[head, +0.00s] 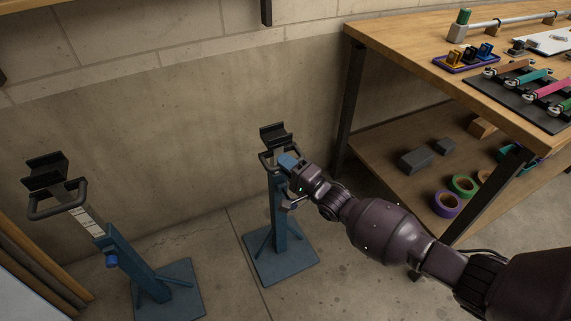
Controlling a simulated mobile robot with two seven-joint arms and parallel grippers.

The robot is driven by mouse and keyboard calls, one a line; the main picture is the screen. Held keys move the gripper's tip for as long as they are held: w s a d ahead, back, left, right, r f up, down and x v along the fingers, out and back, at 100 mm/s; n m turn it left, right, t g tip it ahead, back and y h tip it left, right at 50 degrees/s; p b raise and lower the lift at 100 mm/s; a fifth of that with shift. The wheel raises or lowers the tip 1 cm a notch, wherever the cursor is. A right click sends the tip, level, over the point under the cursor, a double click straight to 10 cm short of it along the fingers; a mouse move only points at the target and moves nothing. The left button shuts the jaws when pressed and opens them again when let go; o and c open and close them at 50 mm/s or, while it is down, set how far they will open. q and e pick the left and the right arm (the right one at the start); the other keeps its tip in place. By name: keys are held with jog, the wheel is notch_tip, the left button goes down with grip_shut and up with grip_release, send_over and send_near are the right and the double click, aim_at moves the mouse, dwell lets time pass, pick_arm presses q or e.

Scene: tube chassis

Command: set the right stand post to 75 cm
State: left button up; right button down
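The right stand (280,223) is a blue post on a square blue base plate, standing upright on the floor. A black cradle (275,134) tops it, with a black loop handle just below. My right gripper (287,171) reaches in from the right and overlaps the upper post beside the handle. A blue piece shows at its tip. Whether its fingers are open or closed on the handle is not clear. The arm hides part of the upper post, and no height scale is readable there. My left gripper is not in view.
A similar left stand (129,262) has a pale scale strip, a blue knob and its own black cradle (45,170). A wooden workbench (400,38) with tools stands at the right. Its lower shelf (385,145) holds tape rolls and blocks. Open floor lies between the stands.

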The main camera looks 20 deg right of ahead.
aim_at(285, 136)
jog(key=shift+r, duration=0.1)
notch_tip(285, 136, up, 9)
jog(key=p, duration=0.4)
jog(key=shift+w+r+p, duration=0.15)
jog(key=shift+r+p, duration=0.05)
jog(key=shift+p, duration=0.2)
jog(key=shift+r, duration=0.5)
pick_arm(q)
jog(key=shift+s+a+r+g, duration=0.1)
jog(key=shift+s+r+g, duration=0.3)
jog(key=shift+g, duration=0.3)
pick_arm(e)
jog(key=shift+f, duration=0.25)
jog(key=c, duration=1.1)
grip_release()
jog(key=shift+s, duration=0.2)
